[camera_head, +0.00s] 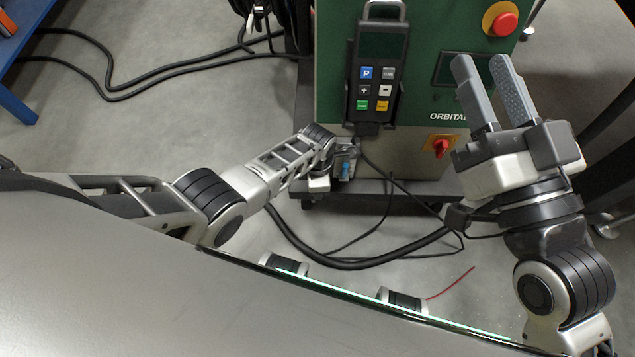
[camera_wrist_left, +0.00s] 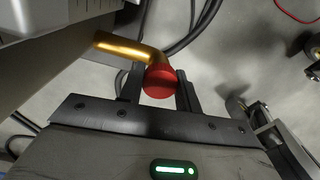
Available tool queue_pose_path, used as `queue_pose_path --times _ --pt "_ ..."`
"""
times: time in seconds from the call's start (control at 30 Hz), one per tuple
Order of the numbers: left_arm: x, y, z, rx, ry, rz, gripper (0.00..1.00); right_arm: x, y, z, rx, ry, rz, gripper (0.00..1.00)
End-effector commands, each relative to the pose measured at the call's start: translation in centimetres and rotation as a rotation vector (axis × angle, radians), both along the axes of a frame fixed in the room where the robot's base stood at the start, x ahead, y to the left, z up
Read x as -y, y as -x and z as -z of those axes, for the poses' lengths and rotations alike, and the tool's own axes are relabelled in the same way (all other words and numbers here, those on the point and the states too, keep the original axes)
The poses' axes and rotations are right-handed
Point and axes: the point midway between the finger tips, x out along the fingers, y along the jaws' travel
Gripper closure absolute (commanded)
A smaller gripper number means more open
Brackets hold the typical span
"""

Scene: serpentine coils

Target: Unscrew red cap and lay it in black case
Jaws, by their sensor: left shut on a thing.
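The red cap (camera_wrist_left: 160,82) sits on the end of a bent brass pipe (camera_wrist_left: 125,46) in the left wrist view. My left gripper (camera_wrist_left: 162,92) is shut on the cap, with a dark finger on each side of it. In the head view my left gripper (camera_head: 347,160) is low at the front of the green machine, and the cap is hidden there. My right gripper (camera_head: 482,64) is open and empty, raised in front of the machine's right side. I cannot make out the black case in either view.
The green machine (camera_head: 420,75) carries a black keypad pendant (camera_head: 372,85), a red emergency button (camera_head: 505,24) and a red rotary switch (camera_head: 440,147). Black cables (camera_head: 365,263) and a thin red wire (camera_head: 452,283) lie on the floor. A blue-framed table (camera_head: 20,100) is at the left.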

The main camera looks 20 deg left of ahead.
Motion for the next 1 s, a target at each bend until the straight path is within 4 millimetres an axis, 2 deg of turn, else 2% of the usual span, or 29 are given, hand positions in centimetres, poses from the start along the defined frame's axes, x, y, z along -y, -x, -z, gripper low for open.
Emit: queue_pose_path --times 0.8,1.0 --pt "0.1 0.0 -4.3 0.0 0.001 0.002 1.0 0.0 0.0 -4.4 0.0 0.0 0.0 0.64" --pt "0.0 0.0 -4.8 0.0 0.001 0.001 1.0 0.0 0.0 -4.9 0.0 0.0 0.0 0.64"
